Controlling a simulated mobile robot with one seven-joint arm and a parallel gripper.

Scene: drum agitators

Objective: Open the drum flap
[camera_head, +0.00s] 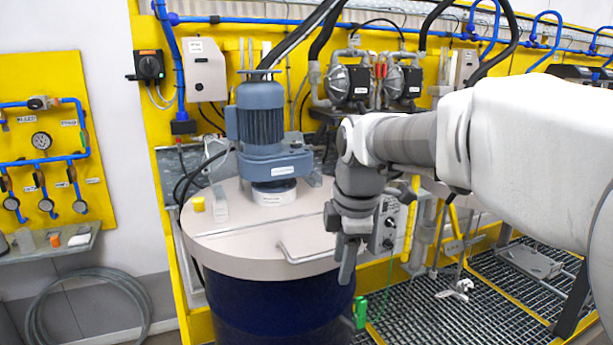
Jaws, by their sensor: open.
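A dark blue drum (262,308) stands in the middle of the head view with a pale round lid (235,235) on top. A seam crosses the lid, and its front part, the drum flap (250,250), lies flat and closed. A bent metal handle (306,257) sits at the flap's front edge. My gripper (346,262) points down at the right rim of the lid, just right of the handle. It is open and holds nothing. The arm hides the lid's right side, and I cannot tell whether a finger touches the lid or handle.
A yellow panel with pumps (375,82) and hoses is behind. Metal grating (480,290) covers the floor at right. A coiled hose (85,305) lies at left.

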